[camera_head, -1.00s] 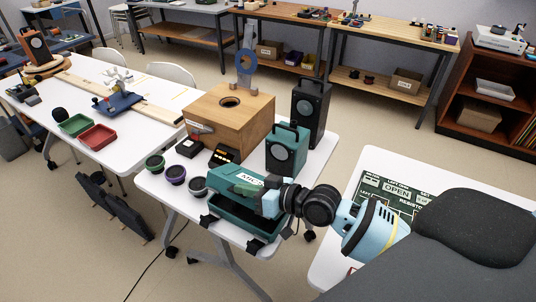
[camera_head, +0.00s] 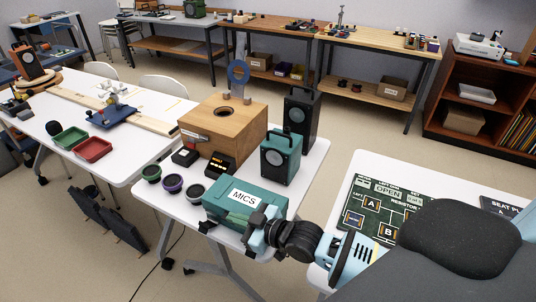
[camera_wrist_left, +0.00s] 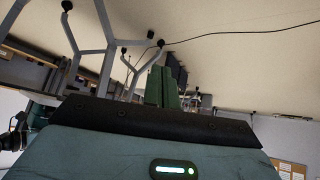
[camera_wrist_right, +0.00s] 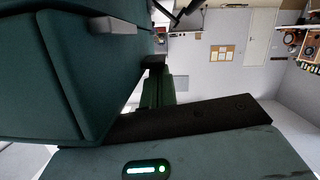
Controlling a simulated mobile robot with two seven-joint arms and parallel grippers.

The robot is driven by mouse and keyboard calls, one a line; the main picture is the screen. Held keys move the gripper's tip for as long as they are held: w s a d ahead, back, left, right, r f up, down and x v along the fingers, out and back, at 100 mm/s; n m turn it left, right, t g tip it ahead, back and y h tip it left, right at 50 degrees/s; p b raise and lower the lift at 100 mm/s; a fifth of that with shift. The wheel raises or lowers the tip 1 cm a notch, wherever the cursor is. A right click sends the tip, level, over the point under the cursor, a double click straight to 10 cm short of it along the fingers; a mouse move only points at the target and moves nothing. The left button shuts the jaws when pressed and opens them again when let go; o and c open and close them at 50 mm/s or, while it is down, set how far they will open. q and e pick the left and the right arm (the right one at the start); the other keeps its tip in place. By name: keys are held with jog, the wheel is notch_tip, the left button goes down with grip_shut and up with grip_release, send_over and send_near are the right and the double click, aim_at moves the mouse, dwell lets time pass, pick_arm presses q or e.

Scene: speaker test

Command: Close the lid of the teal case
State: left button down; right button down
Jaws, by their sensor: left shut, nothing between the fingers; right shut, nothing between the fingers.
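The teal case (camera_head: 232,212) stands at the front of the near white table, its lid (camera_head: 245,196) with a white MICS label lying down flat over the base. No open interior shows. My right gripper (camera_head: 256,230) is at the case's front right edge, partly hidden by its own wrist. In the right wrist view the green fingers (camera_wrist_right: 158,88) are shut and empty, close beside the large teal case wall (camera_wrist_right: 70,75). My left gripper is outside the head view; in the left wrist view its fingers (camera_wrist_left: 163,88) are shut and empty, away from the case.
A teal speaker (camera_head: 281,155), a black speaker (camera_head: 301,115) and a wooden box (camera_head: 222,130) stand behind the case. Several round cups, including a purple-rimmed one (camera_head: 172,184), are to its left. A green board (camera_head: 378,210) lies on the right table.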

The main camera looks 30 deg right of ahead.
pick_arm(q)
jog(key=shift+s+f, duration=0.1)
dwell(0.3)
